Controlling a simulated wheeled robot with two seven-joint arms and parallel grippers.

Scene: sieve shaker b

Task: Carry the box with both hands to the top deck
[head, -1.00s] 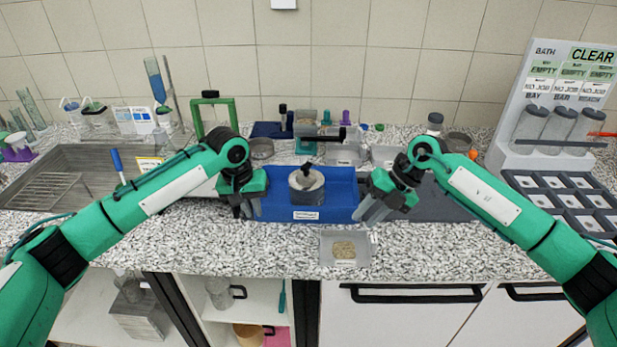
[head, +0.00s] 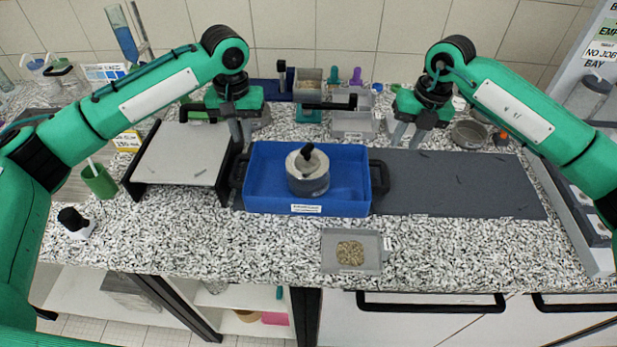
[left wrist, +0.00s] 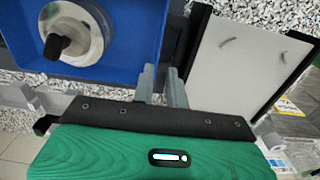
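The blue box (head: 270,200) sits on the counter, with a metal cylinder with a black knob (head: 308,178) inside. It has dark handles on its left (head: 239,172) and right (head: 380,176) ends. A raised deck with a pale top and black side legs (head: 180,155) stands left of the box. My left gripper (head: 241,133) is open and empty, near the box's far left corner. In the left wrist view, its fingers (left wrist: 162,86) are slightly apart, between the blue box (left wrist: 125,75) and the deck (left wrist: 225,65). My right gripper (head: 406,134) is open and empty, near the box's far right corner.
A dark grey mat (head: 465,185) lies right of the box. A small tray of grains (head: 350,252) sits in front. Trays and small containers stand behind the box.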

